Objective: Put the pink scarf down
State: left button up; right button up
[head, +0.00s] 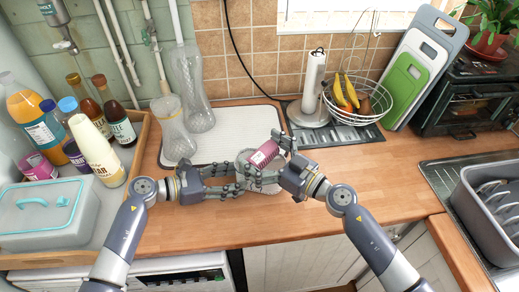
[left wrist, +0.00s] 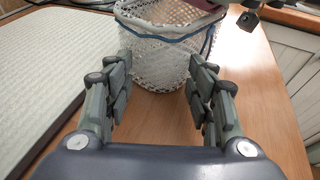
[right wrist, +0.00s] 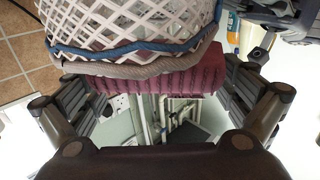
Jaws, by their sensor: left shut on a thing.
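The pink scarf (head: 262,155) is a folded, ribbed bundle with a pale label, at the top of a white mesh basket (head: 268,187). The right wrist view shows the scarf (right wrist: 165,78) right against the basket's rim (right wrist: 140,62); whether it rests inside cannot be told. My left gripper (head: 240,180) is shut on the side of the basket; the left wrist view shows the basket (left wrist: 160,65) between its fingers. My right gripper (head: 275,160) is open, its fingers on either side of the scarf, with a gap at one finger.
A wooden tray (head: 140,140) holding bottles and a teal-lidded box (head: 45,215) is at left. Glass vases (head: 178,130) stand by a white ribbed mat (head: 235,130). A paper towel roll (head: 313,85) and fruit basket (head: 352,112) are behind. Bare counter (head: 370,170) lies to the right.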

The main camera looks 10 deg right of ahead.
dwell(0.3)
jog(key=shift+r, duration=0.25)
jog(key=v, duration=1.2)
jog(key=shift+d, duration=0.1)
pick_arm(q)
jog(key=o, duration=0.9)
jog(key=shift+w, duration=0.1)
pick_arm(e)
jog(key=shift+w, duration=0.1)
